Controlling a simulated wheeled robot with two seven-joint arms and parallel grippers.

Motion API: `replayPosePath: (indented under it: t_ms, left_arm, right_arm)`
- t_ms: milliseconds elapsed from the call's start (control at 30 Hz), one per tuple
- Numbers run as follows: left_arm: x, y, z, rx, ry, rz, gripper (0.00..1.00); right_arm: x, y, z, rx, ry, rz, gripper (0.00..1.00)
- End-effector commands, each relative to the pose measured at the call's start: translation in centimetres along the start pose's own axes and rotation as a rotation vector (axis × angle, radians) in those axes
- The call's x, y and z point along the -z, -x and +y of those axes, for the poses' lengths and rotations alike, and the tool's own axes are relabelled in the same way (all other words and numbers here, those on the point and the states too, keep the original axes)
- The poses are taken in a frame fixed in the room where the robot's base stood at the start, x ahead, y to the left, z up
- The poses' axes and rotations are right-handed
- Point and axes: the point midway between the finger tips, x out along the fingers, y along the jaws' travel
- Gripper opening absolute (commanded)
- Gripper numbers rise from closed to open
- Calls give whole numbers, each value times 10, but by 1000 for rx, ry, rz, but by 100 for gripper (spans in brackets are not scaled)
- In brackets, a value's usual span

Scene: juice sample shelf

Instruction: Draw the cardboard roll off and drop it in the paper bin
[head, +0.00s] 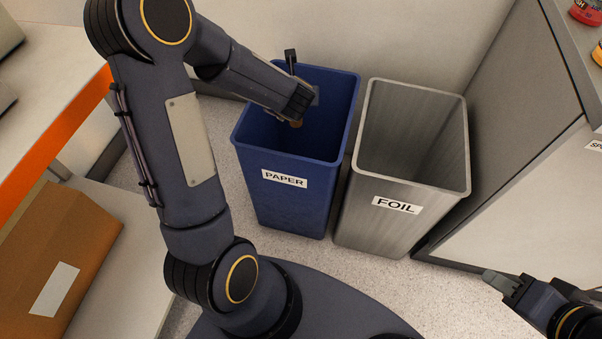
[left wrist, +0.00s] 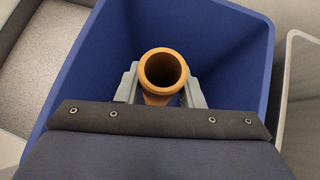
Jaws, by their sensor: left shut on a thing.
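The brown cardboard roll (left wrist: 146,92) is between the fingers of my left gripper (left wrist: 160,88) in the left wrist view, its hollow end facing the camera. The gripper is shut on it. In the head view the left gripper (head: 303,97) is over the opening of the blue bin labelled PAPER (head: 287,195), and only a small brown end of the roll (head: 296,124) shows below it. The blue bin wall (left wrist: 225,45) surrounds the roll in the left wrist view. My right gripper (head: 500,281) is at the lower right, away from the bins; its finger gap is not clear.
A grey metal bin labelled FOIL (head: 388,225) stands just right of the paper bin. A cabinet (head: 545,185) with a shelf top is at the right. A brown cardboard box (head: 60,255) sits on a pale surface at the left.

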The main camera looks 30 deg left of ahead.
Motion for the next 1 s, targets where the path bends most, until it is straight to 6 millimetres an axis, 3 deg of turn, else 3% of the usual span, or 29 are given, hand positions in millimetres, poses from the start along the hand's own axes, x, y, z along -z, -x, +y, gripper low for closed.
replayPosePath:
  t_ms: [267,300,467,767,1000]
  left_arm:
    - [2,-2,0,0,1,0,3]
    - [2,-2,0,0,1,0,37]
    - [2,-2,0,0,1,0,58]
    - [2,0,0,1,1,0,60]
    - [-1,33,-1,4,0,-2,60]
  right_arm:
    - [-1,-2,1,0,0,0,36]
    - [-1,-2,1,0,0,0,36]
    - [-1,-2,1,0,0,0,36]
    - [0,-1,0,0,0,0,36]
    - [4,8,-4,0,0,0,36]
